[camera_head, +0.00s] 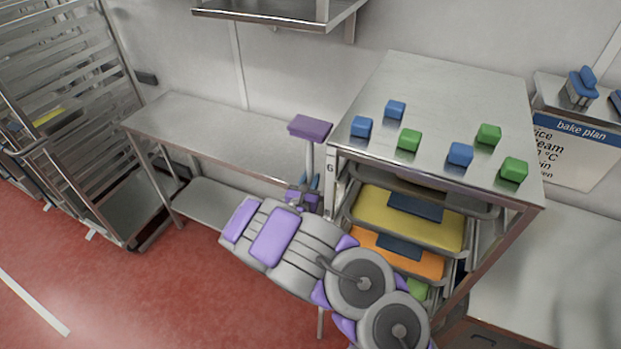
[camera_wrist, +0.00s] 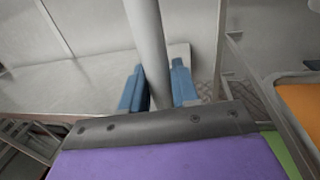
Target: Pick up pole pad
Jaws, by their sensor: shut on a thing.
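The pole pad shows in the head view as a purple block (camera_head: 310,127) on top of a thin grey pole (camera_head: 309,160). The pole stands nearly upright, just left of the tray rack. My gripper (camera_head: 308,187) is at the lower part of the pole, partly hidden behind my arm. In the wrist view, the blue fingers of my gripper (camera_wrist: 159,88) are on both sides of the grey pole (camera_wrist: 148,40), shut on it. The pad is out of the wrist view. The lower end of the pole is hidden.
A steel rack (camera_head: 460,190) stands right of the pole, with yellow (camera_head: 405,218) and orange (camera_head: 390,252) trays inside and several blue and green blocks on top. A steel table (camera_head: 215,135) is behind, a shelf (camera_head: 290,15) above. Red floor (camera_head: 120,290) is clear at left.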

